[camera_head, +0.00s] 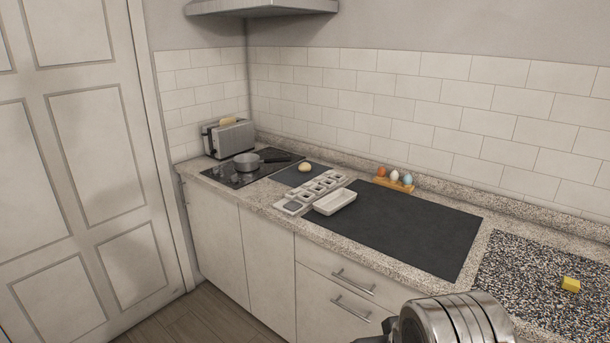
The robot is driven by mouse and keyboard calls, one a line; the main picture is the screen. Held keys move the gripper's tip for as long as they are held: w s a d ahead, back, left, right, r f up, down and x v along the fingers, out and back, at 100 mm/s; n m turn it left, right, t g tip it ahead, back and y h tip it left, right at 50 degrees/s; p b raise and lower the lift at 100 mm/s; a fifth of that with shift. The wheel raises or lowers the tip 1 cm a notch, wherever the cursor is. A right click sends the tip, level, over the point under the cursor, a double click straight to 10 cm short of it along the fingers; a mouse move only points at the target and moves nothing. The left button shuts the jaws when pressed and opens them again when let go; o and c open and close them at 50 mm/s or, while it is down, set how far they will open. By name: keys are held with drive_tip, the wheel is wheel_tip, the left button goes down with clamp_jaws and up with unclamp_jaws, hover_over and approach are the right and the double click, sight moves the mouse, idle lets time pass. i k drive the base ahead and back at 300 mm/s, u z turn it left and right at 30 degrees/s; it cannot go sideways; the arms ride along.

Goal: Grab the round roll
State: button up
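A small, round, pale tan roll (305,167) sits on a dark grey mat (290,178) on the counter, between the hob and the black mat. It stands free, with nothing touching it from above. A metallic, banded part of my own arm shows at the bottom right edge, far to the right of the roll and nearer to me. My gripper's fingers are out of the picture.
A pan (247,161) stands on the hob (233,176), with a toaster (229,137) behind. A compartmented tray (316,189) and white dish (335,201) lie in front of the roll. An egg holder (394,184) stands by the wall. The black mat (410,228) is mostly clear.

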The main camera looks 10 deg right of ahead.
sight(304, 166)
drive_tip(key=z, duration=0.05)
drive_tip(key=k, duration=0.15)
drive_tip(key=u, duration=0.45)
drive_tip(key=i, duration=0.55)
drive_tip(key=u, duration=0.65)
drive_tip(key=i, duration=0.65)
drive_tip(key=u, duration=0.45)
drive_tip(key=i, duration=1.4)
drive_tip(key=z, duration=0.75)
drive_tip(key=i, duration=1.1)
drive_tip(key=z, duration=0.65)
